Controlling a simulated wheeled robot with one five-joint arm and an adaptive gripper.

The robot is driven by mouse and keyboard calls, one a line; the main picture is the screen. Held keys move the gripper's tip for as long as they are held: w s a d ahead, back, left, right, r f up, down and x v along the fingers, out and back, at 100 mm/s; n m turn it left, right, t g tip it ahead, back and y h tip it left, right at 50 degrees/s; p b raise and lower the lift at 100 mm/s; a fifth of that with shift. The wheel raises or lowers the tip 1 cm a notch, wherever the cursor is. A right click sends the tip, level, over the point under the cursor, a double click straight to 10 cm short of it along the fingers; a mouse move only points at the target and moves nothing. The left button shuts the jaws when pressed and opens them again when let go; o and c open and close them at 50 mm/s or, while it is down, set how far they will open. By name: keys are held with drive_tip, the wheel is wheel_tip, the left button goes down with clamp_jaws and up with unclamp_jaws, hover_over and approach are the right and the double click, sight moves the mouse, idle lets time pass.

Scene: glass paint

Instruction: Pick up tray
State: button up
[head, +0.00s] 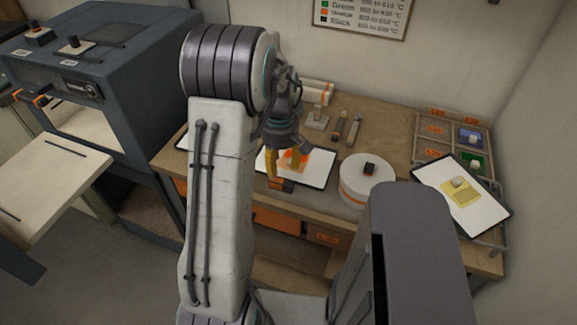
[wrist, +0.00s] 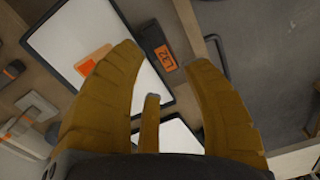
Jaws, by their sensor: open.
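A white tray with a dark rim (head: 318,160) lies near the front edge of the workbench, with an orange pane (head: 300,157) on it. It also shows in the wrist view (wrist: 125,72). A dark block with an orange label (wrist: 157,45) sits at the tray's edge. My gripper (head: 282,165) is over the tray's left part, its yellow fingers pointing down. In the wrist view my gripper (wrist: 163,58) has its fingers spread, with the labelled block just beyond the tips. The fingers look empty. Part of the tray is hidden behind my arm and gripper.
Another white tray (head: 430,175) with a yellow pane lies at the right, by a sorting rack (head: 432,148). A round white container (head: 367,182) stands between the trays. A third tray (head: 183,143) is mostly hidden behind my arm. A dark blue machine (head: 150,90) stands left.

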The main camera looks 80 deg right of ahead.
sight(282, 179)
drive_tip(key=shift+n, duration=1)
drive_tip(key=shift+f+n, duration=0.3)
drive_tip(key=shift+d+f+p, duration=0.15)
drive_tip(key=shift+f+p, duration=0.6)
drive_tip(key=shift+f, duration=2.65)
clamp_jaws()
